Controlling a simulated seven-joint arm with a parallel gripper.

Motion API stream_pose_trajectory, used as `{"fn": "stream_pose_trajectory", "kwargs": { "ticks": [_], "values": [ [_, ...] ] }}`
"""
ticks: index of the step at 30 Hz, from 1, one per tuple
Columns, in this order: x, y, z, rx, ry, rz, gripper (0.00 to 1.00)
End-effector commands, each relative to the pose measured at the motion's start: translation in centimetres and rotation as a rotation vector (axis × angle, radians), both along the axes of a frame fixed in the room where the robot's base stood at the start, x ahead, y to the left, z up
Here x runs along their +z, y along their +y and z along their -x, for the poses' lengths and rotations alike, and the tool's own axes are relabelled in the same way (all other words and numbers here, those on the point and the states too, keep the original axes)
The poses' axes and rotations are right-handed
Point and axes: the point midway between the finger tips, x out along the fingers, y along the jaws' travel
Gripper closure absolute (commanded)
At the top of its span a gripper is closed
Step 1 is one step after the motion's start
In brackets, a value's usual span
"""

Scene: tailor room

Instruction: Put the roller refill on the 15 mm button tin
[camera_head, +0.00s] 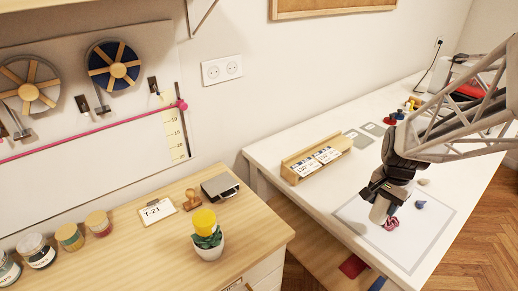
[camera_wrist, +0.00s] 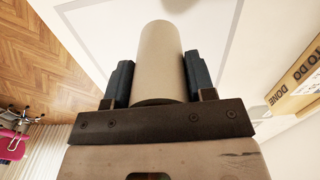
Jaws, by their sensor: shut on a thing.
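A pale beige cylinder, which looks like the roller refill (camera_wrist: 161,62), is held between the two dark fingers of my gripper (camera_wrist: 160,85). In the head view my gripper (camera_head: 384,197) is over the white table at the right, shut on the cylinder (camera_head: 379,211). I cannot read which is the 15 mm button tin.
On the cabinet (camera_head: 245,232) are a yellow-flowered pot (camera_head: 207,240), a card marked T-21 (camera_head: 158,211), a stamp (camera_head: 192,200) and a dark box (camera_head: 220,187). A wooden card holder (camera_head: 317,160) stands on the white table (camera_head: 278,152). A pink item (camera_head: 391,224) lies near my gripper.

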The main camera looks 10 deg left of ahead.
Motion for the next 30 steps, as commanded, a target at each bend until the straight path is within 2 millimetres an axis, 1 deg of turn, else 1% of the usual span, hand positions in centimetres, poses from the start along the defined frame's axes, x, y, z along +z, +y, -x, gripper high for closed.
{"fn": "stream_pose_trajectory", "kwargs": {
  "ticks": [1, 8, 17, 30],
  "values": [
    [0.3, 0.8, 0.0, 0.015, -0.001, 0.000, 0.74],
    [1.4, 4.6, 0.5, 0.089, 0.000, 0.000, 0.74],
    [2.9, 9.7, 1.5, 0.190, -0.001, 0.000, 0.74],
    [5.0, 16.5, 4.1, 0.338, -0.001, 0.000, 0.74]
  ]
}}
